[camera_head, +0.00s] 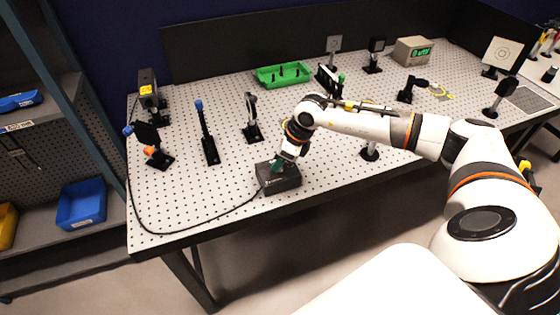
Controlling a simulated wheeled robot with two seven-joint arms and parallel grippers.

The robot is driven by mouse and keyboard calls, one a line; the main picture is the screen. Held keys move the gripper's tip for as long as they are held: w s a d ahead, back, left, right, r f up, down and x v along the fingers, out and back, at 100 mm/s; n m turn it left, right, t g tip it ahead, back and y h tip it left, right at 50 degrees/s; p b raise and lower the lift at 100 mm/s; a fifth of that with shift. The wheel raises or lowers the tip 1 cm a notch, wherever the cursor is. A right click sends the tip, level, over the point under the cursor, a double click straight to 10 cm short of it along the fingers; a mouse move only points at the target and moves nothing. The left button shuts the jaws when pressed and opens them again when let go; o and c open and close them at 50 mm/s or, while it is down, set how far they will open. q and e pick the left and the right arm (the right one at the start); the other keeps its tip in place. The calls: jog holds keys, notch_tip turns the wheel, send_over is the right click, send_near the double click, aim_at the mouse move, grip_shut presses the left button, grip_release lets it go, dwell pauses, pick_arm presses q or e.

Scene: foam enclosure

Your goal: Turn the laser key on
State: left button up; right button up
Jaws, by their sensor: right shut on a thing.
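A dark laser control box (287,183) sits near the front edge of the perforated optical table (215,179). A black cable runs from the box to the left, toward the laser unit (148,88) at the table's back left corner. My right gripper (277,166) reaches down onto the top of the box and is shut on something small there. A green bit shows at its fingertips. The key itself is mostly hidden by the fingers, so its angle cannot be told. My left gripper is not in view.
Optic mounts on posts (207,138) stand left of the box, with another mount (252,120) behind it. A shelf with blue bins (82,204) is at the left.

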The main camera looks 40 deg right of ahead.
jog(key=shift+f+m+h+b, duration=0.2)
jog(key=shift+m+h+b, duration=0.1)
jog(key=shift+m+b, duration=0.5)
jog(key=m+b, duration=0.2)
jog(key=m+t+h+b, duration=0.1)
jog(key=m+b, duration=0.1)
jog(key=shift+a+m+h, duration=0.2)
jog(key=shift+m+h, duration=0.1)
jog(key=shift+m, duration=0.1)
jog(key=m+h+b, duration=0.1)
jog(key=m+b, duration=0.1)
jog(key=shift+r+m+b, duration=0.1)
jog(key=shift+m+b, duration=0.2)
jog(key=shift+m, duration=0.1)
jog(key=shift+r+m+h+b, duration=0.1)
jog(key=shift+m+h+b, duration=0.2)
jog(key=shift+m+b, duration=0.3)
jog(key=o, duration=1)
